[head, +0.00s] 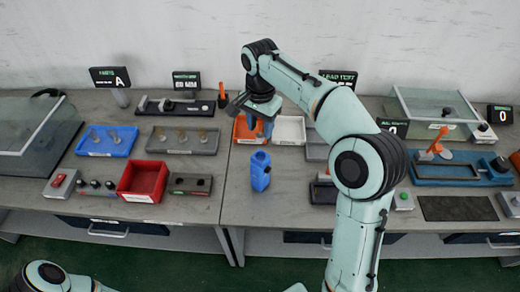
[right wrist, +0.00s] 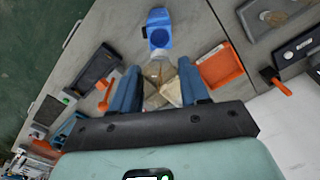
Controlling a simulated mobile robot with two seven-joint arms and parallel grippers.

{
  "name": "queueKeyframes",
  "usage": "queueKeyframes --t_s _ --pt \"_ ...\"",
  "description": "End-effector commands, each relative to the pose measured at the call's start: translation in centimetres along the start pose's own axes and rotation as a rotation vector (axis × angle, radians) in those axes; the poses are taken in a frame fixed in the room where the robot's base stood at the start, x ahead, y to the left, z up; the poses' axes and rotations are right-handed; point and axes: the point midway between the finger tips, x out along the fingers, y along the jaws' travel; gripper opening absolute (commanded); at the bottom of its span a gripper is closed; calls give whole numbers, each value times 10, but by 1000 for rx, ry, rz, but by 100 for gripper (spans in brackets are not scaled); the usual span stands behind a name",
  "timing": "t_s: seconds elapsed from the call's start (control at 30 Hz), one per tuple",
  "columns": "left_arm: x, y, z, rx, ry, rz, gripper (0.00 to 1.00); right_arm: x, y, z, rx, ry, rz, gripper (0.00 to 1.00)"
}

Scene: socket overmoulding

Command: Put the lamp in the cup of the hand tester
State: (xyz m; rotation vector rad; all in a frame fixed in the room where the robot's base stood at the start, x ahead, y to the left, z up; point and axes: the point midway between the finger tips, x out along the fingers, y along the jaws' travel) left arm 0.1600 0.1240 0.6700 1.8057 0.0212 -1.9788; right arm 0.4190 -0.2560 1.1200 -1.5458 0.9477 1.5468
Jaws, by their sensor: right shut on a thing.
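The blue hand tester (head: 260,172) stands upright on the right bench near its front left corner, with its round cup facing up. In the right wrist view the hand tester (right wrist: 158,22) is just beyond my fingers. My right gripper (head: 256,127) is above the bench, behind the tester in the head view. In the right wrist view its two blue fingers (right wrist: 159,88) are shut on the lamp (right wrist: 158,78), a pale, see-through thing.
An orange tray (head: 245,131) and a white tray (head: 288,131) lie behind the tester. A red bin (head: 143,181), a blue tray (head: 106,141) and a grey tray (head: 183,141) are on the left bench. The bench around the tester is mostly clear.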

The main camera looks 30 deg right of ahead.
Motion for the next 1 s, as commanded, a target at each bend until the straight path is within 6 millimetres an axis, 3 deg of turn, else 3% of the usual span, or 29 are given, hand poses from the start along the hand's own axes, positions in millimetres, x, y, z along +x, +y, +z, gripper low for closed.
queueKeyframes --t_s 0.03,0.13,0.43,0.63,1.0 --pt "8 -6 7 -3 -9 -3 43 19 3 1 1 -3 7 16" --pt "13 -8 10 -5 -13 -5 43 38 2 1 0 -2 5 16" --pt "17 -10 13 -6 -16 -6 43 61 1 0 1 0 2 16" --pt "24 -15 18 -8 -22 -8 43 91 1 0 2 0 3 16" --pt "24 -15 18 -8 -23 -8 43 96 0 0 1 1 -1 16"
